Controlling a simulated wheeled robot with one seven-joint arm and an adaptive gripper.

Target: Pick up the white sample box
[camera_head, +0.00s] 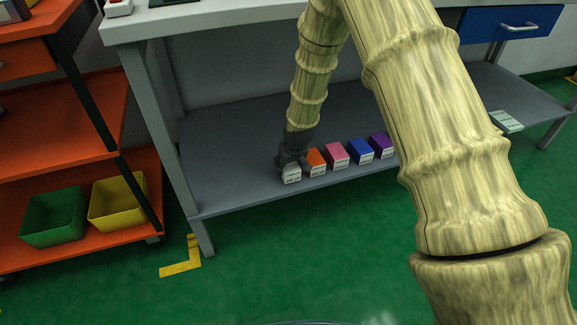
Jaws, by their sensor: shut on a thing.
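The white sample box (291,178) stands on the grey lower shelf (236,197) of the workbench, at the left end of a row of small boxes. My dark gripper (291,164) reaches down onto it from above and is shut on it. The gripper hides the box's top and back; its front with a dark label shows. The box appears to be at shelf level; I cannot tell whether it touches the shelf.
To the right stand an orange box (316,162), a pink box (337,154), a blue box (361,151) and a purple box (381,145). An orange rack (88,240) at left holds a green bin (52,218) and a yellow bin (118,202). The bench top (220,19) overhangs the shelf.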

